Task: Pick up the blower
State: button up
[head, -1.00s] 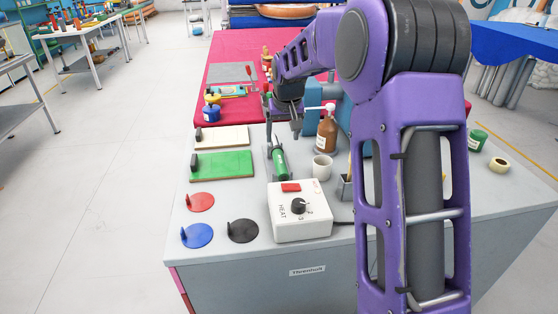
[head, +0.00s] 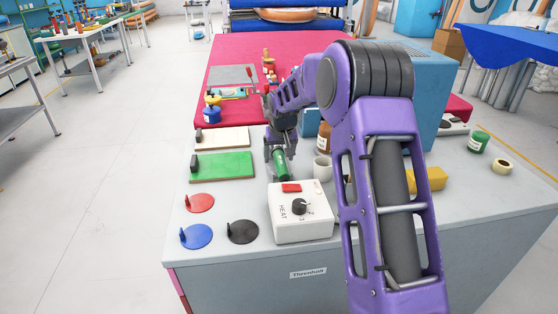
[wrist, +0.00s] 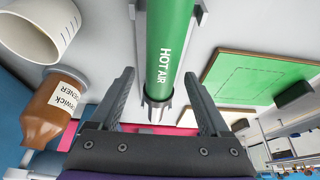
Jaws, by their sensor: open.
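The blower is a green tube marked HOT AIR (wrist: 170,48) with a grey end, resting in a grey holder or cradle. In the head view the blower (head: 281,165) stands just behind the white HEAT box, partly hidden by my gripper (head: 279,148). In the wrist view my gripper (wrist: 159,77) is open, with one finger to each side of the tube in the picture. Gaps show between both fingers and the tube. I cannot tell how deep the tube lies between them.
The HEAT box (head: 300,212) is close in front. A white cup (wrist: 38,28) and a brown bottle (wrist: 52,108) stand beside my gripper. A green board (head: 222,166) lies to the left. A large blue box (head: 430,105) is right of my arm.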

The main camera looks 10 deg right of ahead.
grip_shut()
jog(key=shift+r, duration=0.1)
jog(key=shift+r, duration=0.1)
